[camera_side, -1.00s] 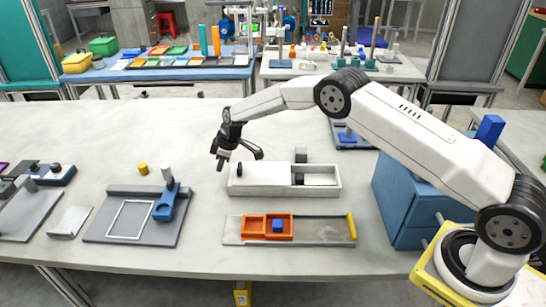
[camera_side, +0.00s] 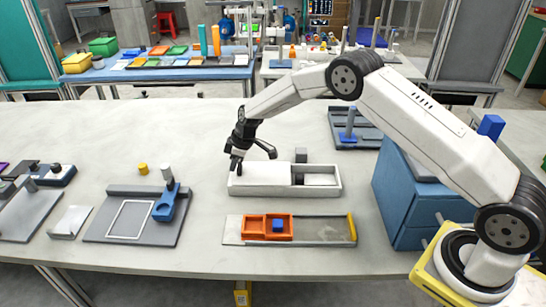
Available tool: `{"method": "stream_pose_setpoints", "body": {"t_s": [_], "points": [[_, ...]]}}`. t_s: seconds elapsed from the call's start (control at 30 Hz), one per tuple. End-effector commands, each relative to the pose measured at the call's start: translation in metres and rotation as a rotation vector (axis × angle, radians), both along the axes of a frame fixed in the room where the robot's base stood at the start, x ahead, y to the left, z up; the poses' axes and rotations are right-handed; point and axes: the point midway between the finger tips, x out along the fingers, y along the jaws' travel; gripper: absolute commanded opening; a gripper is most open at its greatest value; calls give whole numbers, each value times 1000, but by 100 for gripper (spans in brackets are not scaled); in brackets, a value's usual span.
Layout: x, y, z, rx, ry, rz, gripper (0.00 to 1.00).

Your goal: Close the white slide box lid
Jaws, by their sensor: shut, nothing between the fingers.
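The white slide box (camera_side: 335,190) sits on the table in front of my arm. My gripper (camera_side: 236,168) is shut and empty, pointing down at the lid's left end. The small dark knob on the lid is hidden or merges with my fingertips; I cannot tell whether they touch it.
In front of the box lies a grey tray (camera_side: 325,232) with an orange frame (camera_side: 256,228) and a blue block (camera_side: 277,225). A grey board with a blue clamp (camera_side: 166,204) is at left. A blue cabinet (camera_side: 400,205) stands at right. A small grey block (camera_side: 301,155) is behind the box.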

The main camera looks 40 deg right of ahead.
Motion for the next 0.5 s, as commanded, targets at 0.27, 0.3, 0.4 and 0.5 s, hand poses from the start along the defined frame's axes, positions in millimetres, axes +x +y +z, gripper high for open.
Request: {"method": "stream_pose_setpoints", "body": {"t_s": [0.27, 0.3, 0.4, 0.5], "points": [[-2, -2, 0, 0, 0, -1, 0], [-3, -3, 0, 0, 0, -1, 0], [-7, -7, 0, -1, 0, -1, 0], [-13, -13, 0, -1, 2, -2, 0]]}}
